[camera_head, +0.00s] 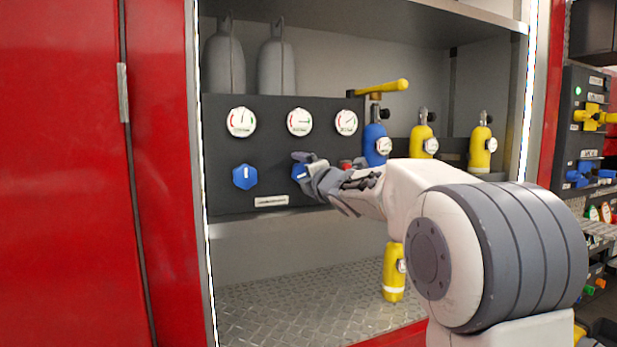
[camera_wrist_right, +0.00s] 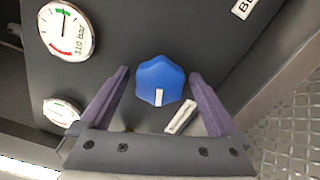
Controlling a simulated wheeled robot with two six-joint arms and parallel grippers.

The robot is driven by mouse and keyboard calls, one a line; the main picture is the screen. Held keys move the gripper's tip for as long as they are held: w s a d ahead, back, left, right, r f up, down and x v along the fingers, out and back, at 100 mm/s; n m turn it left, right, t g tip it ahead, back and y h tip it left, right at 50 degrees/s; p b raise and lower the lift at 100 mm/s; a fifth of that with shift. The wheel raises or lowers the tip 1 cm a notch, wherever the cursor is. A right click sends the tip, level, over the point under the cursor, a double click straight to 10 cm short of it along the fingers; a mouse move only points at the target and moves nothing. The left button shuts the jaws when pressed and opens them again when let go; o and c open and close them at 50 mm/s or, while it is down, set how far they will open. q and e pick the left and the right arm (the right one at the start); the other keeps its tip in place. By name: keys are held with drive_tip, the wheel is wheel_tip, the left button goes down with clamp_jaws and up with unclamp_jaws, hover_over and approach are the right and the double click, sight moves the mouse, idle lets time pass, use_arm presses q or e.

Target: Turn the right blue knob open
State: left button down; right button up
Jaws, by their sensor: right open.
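The right blue knob (camera_head: 299,172) is on the dark panel, under the middle gauge, partly hidden by my right gripper (camera_head: 312,168). In the right wrist view the blue knob (camera_wrist_right: 160,81) sits between the two open fingers of my right gripper (camera_wrist_right: 159,77), with a visible gap on each side. Its white mark points toward the gripper's base. The left blue knob (camera_head: 245,177) is to the left on the same panel, with its white mark upright. My left gripper is not in view.
The panel (camera_head: 222,155) carries three round gauges (camera_head: 299,122) above the knobs. A red knob (camera_head: 346,164) shows just behind my right wrist. Blue and yellow cylinders (camera_head: 481,148) stand to the right. A metal tread floor (camera_head: 290,305) lies below, with free room above it.

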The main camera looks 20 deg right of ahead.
drive_tip(key=s, duration=1)
drive_tip(key=shift+d, duration=0.15)
drive_tip(key=s+a+f+m+g, duration=0.45)
drive_tip(key=a+f, duration=0.35)
drive_tip(key=f, duration=0.2)
drive_tip(key=s+a+f+m+g, duration=0.45)
drive_tip(key=a+f+m, duration=0.2)
drive_tip(key=f, duration=0.45)
drive_tip(key=s+a+f+m+g, duration=0.3)
drive_tip(key=s+f, duration=0.4)
drive_tip(key=s, duration=0.6)
drive_tip(key=s+a+f+m+g, duration=0.1)
drive_tip(key=s+a+f+g, duration=0.35)
drive_tip(key=s, duration=0.75)
wheel_tip(320, 180, up, 30)
drive_tip(key=s+d+g+p, duration=0.1)
drive_tip(key=s+p, duration=0.1)
drive_tip(key=p, duration=2.9)
drive_tip(key=shift+f+p, duration=0.2)
drive_tip(key=shift+p, duration=0.15)
